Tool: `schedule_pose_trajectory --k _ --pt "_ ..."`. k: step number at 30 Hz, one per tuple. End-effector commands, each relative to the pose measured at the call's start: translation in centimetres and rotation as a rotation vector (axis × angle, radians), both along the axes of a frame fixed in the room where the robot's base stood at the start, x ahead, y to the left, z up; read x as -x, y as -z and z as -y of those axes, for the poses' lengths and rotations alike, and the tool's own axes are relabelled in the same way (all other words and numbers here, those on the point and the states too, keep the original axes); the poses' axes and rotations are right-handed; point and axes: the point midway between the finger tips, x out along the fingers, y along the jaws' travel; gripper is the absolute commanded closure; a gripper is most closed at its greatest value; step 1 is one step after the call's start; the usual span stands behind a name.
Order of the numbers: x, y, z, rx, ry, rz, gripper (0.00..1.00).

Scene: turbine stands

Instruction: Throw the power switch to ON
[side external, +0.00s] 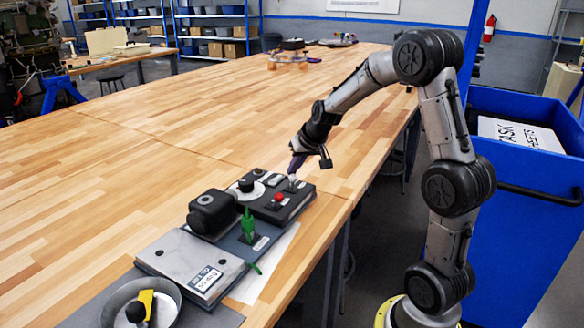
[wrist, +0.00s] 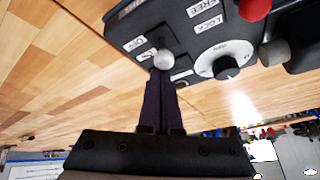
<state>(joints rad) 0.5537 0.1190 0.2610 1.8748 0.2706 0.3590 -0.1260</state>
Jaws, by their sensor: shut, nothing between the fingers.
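A black control box (side external: 262,204) stands on the wooden table near its front edge. In the wrist view the box (wrist: 190,22) shows a light round-ended switch lever (wrist: 163,59) between small white labels that are too blurred to read surely. My gripper (side external: 296,160) is over the far right end of the box, its purple fingers pointing down. In the wrist view the fingers (wrist: 160,85) are shut together, with their tips right at the lever's round end. I cannot tell whether they touch it. The lever's base is partly hidden.
A red button (side external: 279,198) and a white dial (wrist: 225,60) are on the same box. A black motor-like block (side external: 212,212), a green-handled part (side external: 248,226) and a grey labelled case (side external: 190,264) stand nearby.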

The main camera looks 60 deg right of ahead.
Motion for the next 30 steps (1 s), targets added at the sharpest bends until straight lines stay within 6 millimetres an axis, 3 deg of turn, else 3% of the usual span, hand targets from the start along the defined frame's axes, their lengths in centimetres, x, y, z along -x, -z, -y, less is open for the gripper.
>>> schedule_pose_trajectory --k 14,30 --pt "0.7 0.1 0.0 -0.001 -0.001 -0.006 1.0" --pt "-0.8 0.5 0.0 -0.001 -0.001 -0.006 1.0"
